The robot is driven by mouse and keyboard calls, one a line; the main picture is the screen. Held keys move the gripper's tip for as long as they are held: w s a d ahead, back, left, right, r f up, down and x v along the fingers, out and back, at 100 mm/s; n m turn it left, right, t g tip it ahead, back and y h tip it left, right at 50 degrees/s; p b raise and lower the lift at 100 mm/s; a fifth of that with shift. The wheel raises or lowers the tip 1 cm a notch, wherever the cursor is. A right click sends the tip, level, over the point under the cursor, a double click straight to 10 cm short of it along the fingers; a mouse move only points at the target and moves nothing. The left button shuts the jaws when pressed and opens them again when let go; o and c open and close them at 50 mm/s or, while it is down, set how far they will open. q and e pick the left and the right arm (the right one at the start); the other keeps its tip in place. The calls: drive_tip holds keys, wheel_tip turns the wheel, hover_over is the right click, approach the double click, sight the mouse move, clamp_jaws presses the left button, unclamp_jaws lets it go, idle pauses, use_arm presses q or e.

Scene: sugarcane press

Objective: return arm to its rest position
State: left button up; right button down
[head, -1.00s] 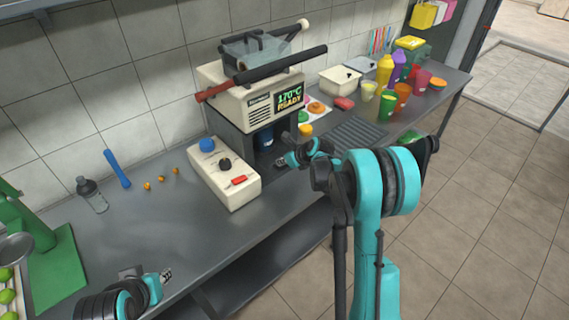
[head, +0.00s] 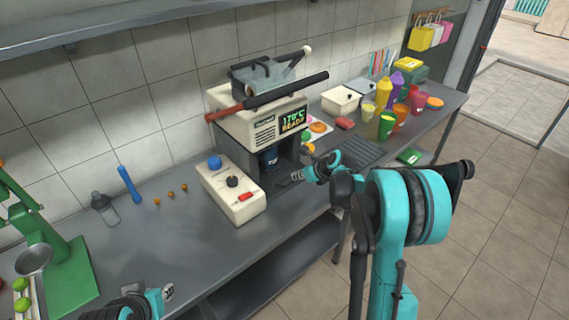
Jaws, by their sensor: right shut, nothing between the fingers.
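My right arm (head: 405,215) is teal and black and reaches in from the lower right. Its gripper (head: 294,177) is shut and empty, low at the right front of the cream press machine (head: 262,125). The machine's screen reads 170°C READY. A dark blue cup-like thing (head: 269,158) stands in the machine's bay. The gripper is small in view, and I cannot tell whether it touches the counter. My left gripper (head: 168,292) shows at the bottom left, over the counter's front edge; its finger opening is too small to judge.
A cream control box (head: 231,190) with blue and black knobs sits left of the bay. A green stand (head: 65,265) is at far left. Bottles (head: 383,92) and cups (head: 387,124) crowd the counter's right end. The floor (head: 500,220) at right is clear.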

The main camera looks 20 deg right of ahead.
drive_tip(key=s+a+r+n+h, duration=0.1)
drive_tip(key=s+a+r+n, duration=0.35)
drive_tip(key=s+n, duration=0.3)
drive_tip(key=s+a+r+n+h, duration=0.1)
drive_tip(key=s+a+r+n, duration=0.2)
drive_tip(key=s+r+n, duration=0.35)
drive_tip(key=s+f+n, duration=0.1)
drive_tip(key=s+n, duration=0.7)
drive_tip(key=s, duration=0.2)
drive_tip(key=s+a+f+n+g+h, duration=0.1)
drive_tip(key=s+n, duration=0.8)
drive_tip(key=s, duration=0.1)
drive_tip(key=shift+s+a+f+h, duration=0.25)
drive_tip(key=shift+a+f+h, duration=0.05)
drive_tip(key=shift+f, duration=0.1)
